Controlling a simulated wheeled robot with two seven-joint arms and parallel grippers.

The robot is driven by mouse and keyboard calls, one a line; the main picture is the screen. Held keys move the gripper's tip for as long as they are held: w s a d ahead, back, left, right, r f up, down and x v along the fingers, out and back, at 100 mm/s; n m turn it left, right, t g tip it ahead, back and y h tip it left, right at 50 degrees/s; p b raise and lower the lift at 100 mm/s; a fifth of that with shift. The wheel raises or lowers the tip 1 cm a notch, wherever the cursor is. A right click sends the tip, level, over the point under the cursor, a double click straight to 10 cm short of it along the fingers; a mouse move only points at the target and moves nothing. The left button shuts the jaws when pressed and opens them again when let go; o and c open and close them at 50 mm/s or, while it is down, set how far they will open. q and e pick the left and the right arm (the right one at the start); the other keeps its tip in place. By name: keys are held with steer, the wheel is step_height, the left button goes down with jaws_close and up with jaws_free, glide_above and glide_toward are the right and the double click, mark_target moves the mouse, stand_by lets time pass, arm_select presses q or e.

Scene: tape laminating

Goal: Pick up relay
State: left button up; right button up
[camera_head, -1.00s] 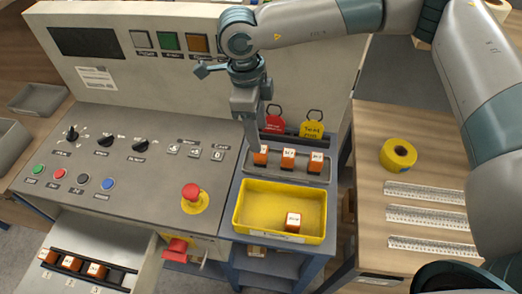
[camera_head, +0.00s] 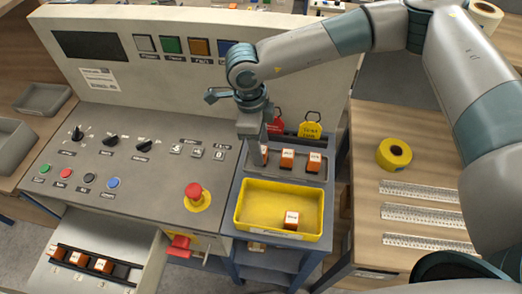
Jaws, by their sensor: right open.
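Small orange relays with white labelled tops stand in a grey rack behind the yellow bin: a middle relay (camera_head: 287,159), a right relay (camera_head: 315,162) and a left one (camera_head: 264,156) partly hidden by my gripper. Another relay (camera_head: 291,220) sits in the yellow bin (camera_head: 258,232). Several more relays (camera_head: 78,259) sit in a black rail in the open drawer at lower left. My right gripper (camera_head: 259,158) points down at the left relay in the rack, its fingers open around or beside it; I cannot tell which. My left gripper is not in view.
A control panel (camera_head: 130,185) with knobs, buttons and a red emergency stop (camera_head: 194,191) fills the left. Red and yellow tags (camera_head: 310,130) stand behind the rack. A yellow tape roll (camera_head: 394,153) and several rulers (camera_head: 422,215) lie on the wooden table at right.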

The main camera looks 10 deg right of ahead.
steer(key=shift+d+f, duration=0.1)
steer(key=shift+f, duration=0.95)
steer(key=c, duration=1.1)
